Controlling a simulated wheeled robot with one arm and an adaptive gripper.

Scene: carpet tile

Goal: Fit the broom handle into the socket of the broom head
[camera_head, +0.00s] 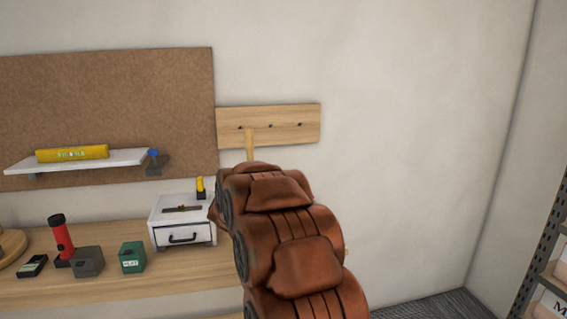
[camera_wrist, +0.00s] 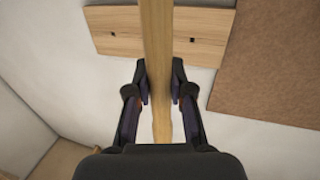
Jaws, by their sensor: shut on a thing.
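My gripper (camera_wrist: 161,82) is shut on the wooden broom handle (camera_wrist: 156,28), with one dark finger on each side of it. In the wrist view the handle runs from the top edge down between the fingers. In the head view the upper part of the handle (camera_head: 250,144) stands about upright, overlapping the wooden rail on the wall. My arm hides the gripper and the lower handle there. No broom head or socket can be made out in either view.
The wooden rail (camera_head: 290,118) is on the wall beside a cork board (camera_head: 110,95). A bench (camera_head: 120,285) at left holds a white drawer box (camera_head: 183,222), a red flashlight (camera_head: 61,238) and small boxes. A shelf rack (camera_head: 545,270) stands at the right edge; wall between is bare.

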